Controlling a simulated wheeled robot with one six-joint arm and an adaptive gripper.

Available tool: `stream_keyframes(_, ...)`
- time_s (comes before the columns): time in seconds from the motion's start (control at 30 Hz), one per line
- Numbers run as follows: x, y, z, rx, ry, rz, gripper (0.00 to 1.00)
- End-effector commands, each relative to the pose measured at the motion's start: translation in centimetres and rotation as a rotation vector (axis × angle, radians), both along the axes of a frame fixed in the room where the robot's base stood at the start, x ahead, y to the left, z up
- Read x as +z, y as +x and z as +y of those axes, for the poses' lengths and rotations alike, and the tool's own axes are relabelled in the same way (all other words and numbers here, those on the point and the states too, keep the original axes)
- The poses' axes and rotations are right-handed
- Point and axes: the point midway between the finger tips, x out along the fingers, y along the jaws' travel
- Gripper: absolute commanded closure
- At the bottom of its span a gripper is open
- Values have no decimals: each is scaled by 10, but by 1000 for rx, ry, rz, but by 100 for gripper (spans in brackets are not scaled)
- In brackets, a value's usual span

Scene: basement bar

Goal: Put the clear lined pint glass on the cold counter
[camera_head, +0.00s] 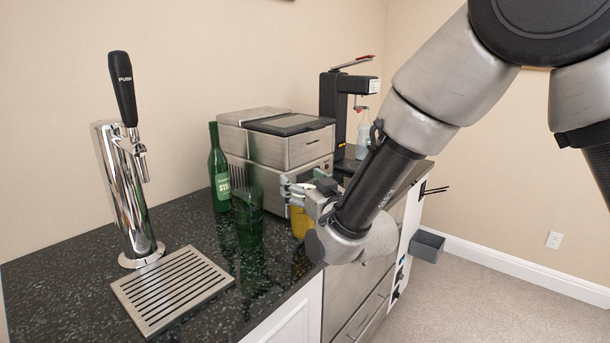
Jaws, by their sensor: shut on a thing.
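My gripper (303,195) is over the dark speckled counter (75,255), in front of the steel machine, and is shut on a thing. My wrist and fingers hide most of that thing, and I cannot tell whether it is the clear lined pint glass. A pale rim shows between the fingers. A yellow cup or glass (300,224) shows just below the fingers, partly covered by my wrist. I cannot make out the clear lined pint glass anywhere else. Steel drawer fronts (342,298) are under the counter's right part; I cannot tell which part is the cold counter.
A green see-through glass (247,220) and a green bottle (218,170) stand left of my gripper. A steel machine (290,148) and a black dispenser (338,110) are behind. A chrome tap (125,195) and slotted drip tray (172,288) are at left. The counter's far left is clear.

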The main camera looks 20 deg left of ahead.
Motion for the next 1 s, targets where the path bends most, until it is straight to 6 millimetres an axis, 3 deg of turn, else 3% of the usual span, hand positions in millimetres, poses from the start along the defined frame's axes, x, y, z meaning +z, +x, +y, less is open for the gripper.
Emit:
stream_keyframes(0.2,-25,0,0,0,2,-1,100)
stream_keyframes(0.63,-30,0,0,0,2,-1,100)
stream_keyframes(0.67,-32,0,0,-1,-1,1,29)
stream_keyframes(0.77,-32,0,0,-1,-1,1,11)
stream_keyframes(1.0,-32,0,0,-1,-1,1,9)
